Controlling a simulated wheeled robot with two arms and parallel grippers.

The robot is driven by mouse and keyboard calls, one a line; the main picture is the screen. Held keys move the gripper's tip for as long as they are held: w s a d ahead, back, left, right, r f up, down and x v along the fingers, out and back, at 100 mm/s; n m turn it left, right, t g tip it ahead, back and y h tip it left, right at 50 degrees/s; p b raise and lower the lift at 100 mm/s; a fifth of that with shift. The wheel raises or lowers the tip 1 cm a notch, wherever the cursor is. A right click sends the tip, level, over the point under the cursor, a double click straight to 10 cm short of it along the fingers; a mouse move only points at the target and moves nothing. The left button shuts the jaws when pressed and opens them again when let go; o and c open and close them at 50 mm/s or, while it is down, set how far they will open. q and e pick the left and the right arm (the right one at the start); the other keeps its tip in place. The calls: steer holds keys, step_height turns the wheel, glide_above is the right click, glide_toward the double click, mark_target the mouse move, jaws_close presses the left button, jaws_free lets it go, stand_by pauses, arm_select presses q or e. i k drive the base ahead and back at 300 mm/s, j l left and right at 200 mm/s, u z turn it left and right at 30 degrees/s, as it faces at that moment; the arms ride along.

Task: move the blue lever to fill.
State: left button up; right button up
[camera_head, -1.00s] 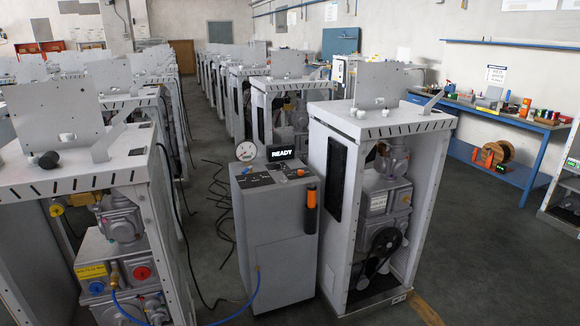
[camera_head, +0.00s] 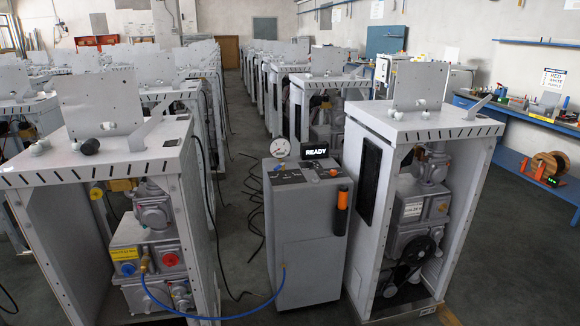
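A grey cabinet cart (camera_head: 304,235) stands between two open dispenser frames. On its top are a round white gauge (camera_head: 281,148), a lit sign reading READY (camera_head: 314,152) and a dark control panel (camera_head: 288,177). An orange and black handle (camera_head: 342,209) is on its right side. A blue hose (camera_head: 236,317) runs from the cart's front to the left dispenser frame (camera_head: 125,163). I cannot make out a blue lever. A blue round cap (camera_head: 128,268) and a red one (camera_head: 170,259) show on the left frame's pump unit. Neither gripper is in view.
The right dispenser frame (camera_head: 425,122) stands close beside the cart. Dark cables (camera_head: 252,195) lie on the floor left of the cart. More dispenser frames stand in rows behind. A blue workbench (camera_head: 520,170) is along the right wall. Open floor (camera_head: 510,240) lies at right.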

mark_target(283, 165)
steer(key=i+l, duration=0.15)
steer(key=i, duration=0.3)
steer(key=i+l, duration=0.15)
steer(key=i, duration=0.25)
steer(key=z, duration=0.05)
